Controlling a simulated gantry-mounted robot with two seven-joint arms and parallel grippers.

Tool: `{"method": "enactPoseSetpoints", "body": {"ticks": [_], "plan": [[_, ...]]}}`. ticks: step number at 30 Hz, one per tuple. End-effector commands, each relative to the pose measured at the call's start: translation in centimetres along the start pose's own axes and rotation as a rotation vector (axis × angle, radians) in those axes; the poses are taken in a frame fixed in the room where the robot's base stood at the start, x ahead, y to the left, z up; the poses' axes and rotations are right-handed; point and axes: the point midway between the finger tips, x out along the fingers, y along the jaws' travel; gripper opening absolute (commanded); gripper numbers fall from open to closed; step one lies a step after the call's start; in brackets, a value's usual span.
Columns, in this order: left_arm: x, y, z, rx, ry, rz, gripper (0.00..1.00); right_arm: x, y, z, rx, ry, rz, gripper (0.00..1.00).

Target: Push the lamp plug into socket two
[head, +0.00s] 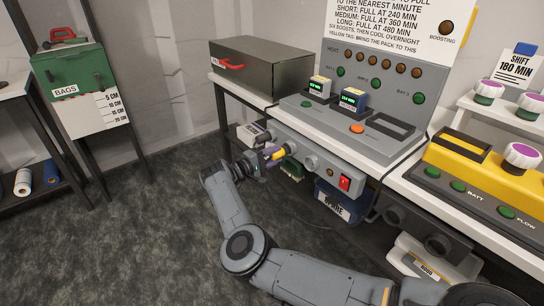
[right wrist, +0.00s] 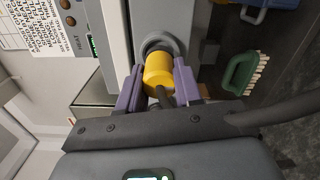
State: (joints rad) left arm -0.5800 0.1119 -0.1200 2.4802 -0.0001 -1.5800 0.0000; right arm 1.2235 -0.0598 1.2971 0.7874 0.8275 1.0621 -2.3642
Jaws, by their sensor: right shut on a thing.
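The yellow lamp plug (right wrist: 157,68) sits between the purple fingers of my right gripper (right wrist: 159,85), which is shut on it. A dark cord runs from its near end. The plug's far end is at a round grey socket (right wrist: 160,44); I cannot tell how far it is inside. In the head view the yellow plug (head: 280,154) and my right gripper (head: 268,157) are at the left part of the grey socket panel (head: 318,162) under the bench edge. Another round socket and a red switch (head: 345,184) show to the right. My left gripper is out of view.
A grey console (head: 350,128) with two small packs stands on the bench above. A dark metal box (head: 262,68) is at the bench's left end. A green brush (right wrist: 240,73) is beside the panel in the right wrist view. The floor at left is clear.

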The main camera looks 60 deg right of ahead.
Motion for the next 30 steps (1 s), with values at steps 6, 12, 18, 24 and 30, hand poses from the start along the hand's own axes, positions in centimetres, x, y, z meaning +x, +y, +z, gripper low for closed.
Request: {"method": "enactPoseSetpoints", "body": {"ticks": [6,12,18,24,30], "plan": [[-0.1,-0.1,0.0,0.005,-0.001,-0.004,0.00,0.6,0.0,0.0,0.000,-0.001,0.001,0.00],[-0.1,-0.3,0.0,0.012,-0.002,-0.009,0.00,1.1,0.0,0.0,0.001,-0.001,0.001,0.00],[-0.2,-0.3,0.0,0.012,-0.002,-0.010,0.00,1.6,0.0,0.0,0.001,0.000,0.001,0.00],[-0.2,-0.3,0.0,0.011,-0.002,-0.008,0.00,1.6,0.0,0.0,0.001,0.000,0.000,0.59],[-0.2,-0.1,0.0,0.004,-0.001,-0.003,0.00,1.6,0.0,0.0,0.001,0.000,0.000,0.64]]}}
